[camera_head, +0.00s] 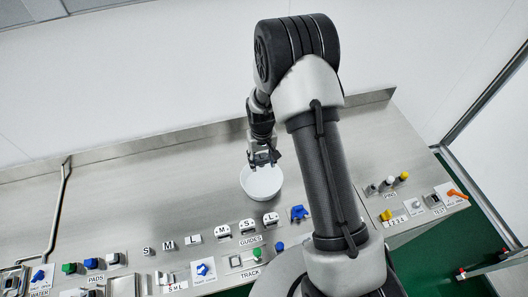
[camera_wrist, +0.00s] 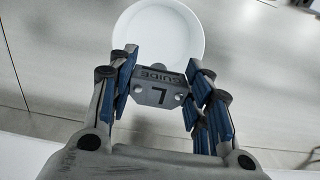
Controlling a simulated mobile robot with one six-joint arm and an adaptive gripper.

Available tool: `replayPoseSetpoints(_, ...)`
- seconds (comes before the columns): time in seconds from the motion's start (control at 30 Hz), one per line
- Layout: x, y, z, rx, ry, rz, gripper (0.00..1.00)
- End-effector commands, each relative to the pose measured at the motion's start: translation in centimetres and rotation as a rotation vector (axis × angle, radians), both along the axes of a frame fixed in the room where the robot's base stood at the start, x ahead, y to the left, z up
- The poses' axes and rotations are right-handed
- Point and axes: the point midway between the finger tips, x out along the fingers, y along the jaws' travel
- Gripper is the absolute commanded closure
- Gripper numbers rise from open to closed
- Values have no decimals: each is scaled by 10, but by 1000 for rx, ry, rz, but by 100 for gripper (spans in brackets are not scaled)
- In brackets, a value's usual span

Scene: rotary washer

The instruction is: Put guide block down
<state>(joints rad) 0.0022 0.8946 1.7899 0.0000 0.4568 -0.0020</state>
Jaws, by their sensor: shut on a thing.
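My gripper (camera_head: 263,162) is over the white round bowl (camera_head: 261,184) on the steel bench. I cannot tell the gap between block and bowl. In the head view the block is too small to make out clearly.
In front of the bowl is a row marked "GUIDES" (camera_head: 251,239) with several pale lettered pieces. Pads (camera_head: 91,263) are at the front left and pins (camera_head: 388,182) at the right. A bent pipe (camera_head: 60,210) stands at left. Bare steel lies left of the bowl.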

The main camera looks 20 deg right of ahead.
Motion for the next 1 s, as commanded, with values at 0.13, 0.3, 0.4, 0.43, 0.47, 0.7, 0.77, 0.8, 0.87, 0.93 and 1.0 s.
replayPoseSetpoints(0.13, 0, 0, -7, 0, 2, 1, 88)
replayPoseSetpoints(0.3, 0, 0, -23, 0, 1, 0, 88)
replayPoseSetpoints(0.4, 0, 0, -36, 0, 1, 0, 88)
replayPoseSetpoints(0.43, 0, 0, -40, 0, 1, 0, 88)
replayPoseSetpoints(0.47, 0, 0, -43, 0, 1, 0, 88)
replayPoseSetpoints(0.7, 0, 0, -72, 0, 1, 0, 88)
replayPoseSetpoints(0.77, 0, 0, -79, 0, 1, 0, 88)
replayPoseSetpoints(0.8, 0, 0, -83, 0, 1, 0, 88)
replayPoseSetpoints(0.87, 0, 0, -90, 0, 2, 0, 88)
replayPoseSetpoints(0.93, 0, 0, -97, 0, 2, 0, 88)
replayPoseSetpoints(1.0, 0, 0, -102, 0, 1, 0, 88)
